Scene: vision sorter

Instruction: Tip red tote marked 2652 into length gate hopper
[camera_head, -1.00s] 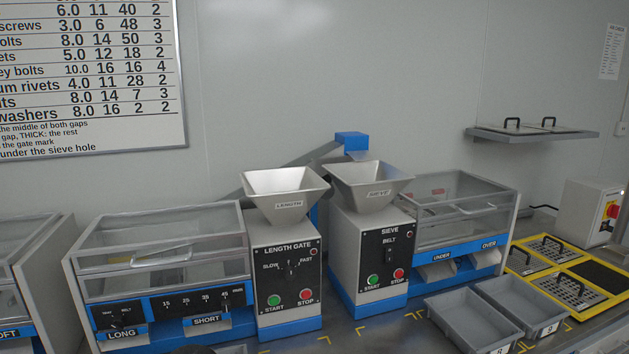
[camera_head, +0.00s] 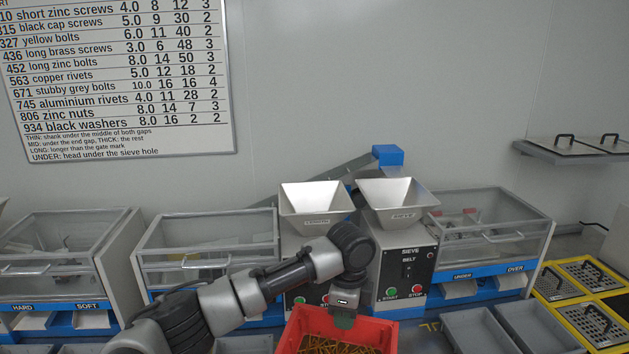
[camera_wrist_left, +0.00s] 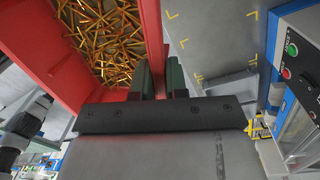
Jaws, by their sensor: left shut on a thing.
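The red tote (camera_head: 384,334) is at the bottom middle of the head view, in front of the length gate and sieve machines. It holds many thin brass-coloured screws (camera_head: 340,346). My left gripper (camera_head: 344,314) is shut on the tote's rim; the left wrist view shows its dark green fingers (camera_wrist_left: 158,82) on either side of the red wall (camera_wrist_left: 152,35). The tote looks about level. The length gate hopper (camera_head: 316,203) is a pale funnel above and behind it, and my left arm hides much of the machine below. The number 2652 is not readable. My right gripper is not visible.
The sieve hopper (camera_head: 398,198) stands just right of the length hopper. Grey trays (camera_head: 479,332) sit at the lower right, near yellow-framed sieve plates (camera_head: 592,325). Glass-fronted bins (camera_head: 207,247) flank the machines. A wall chart (camera_head: 120,80) hangs upper left.

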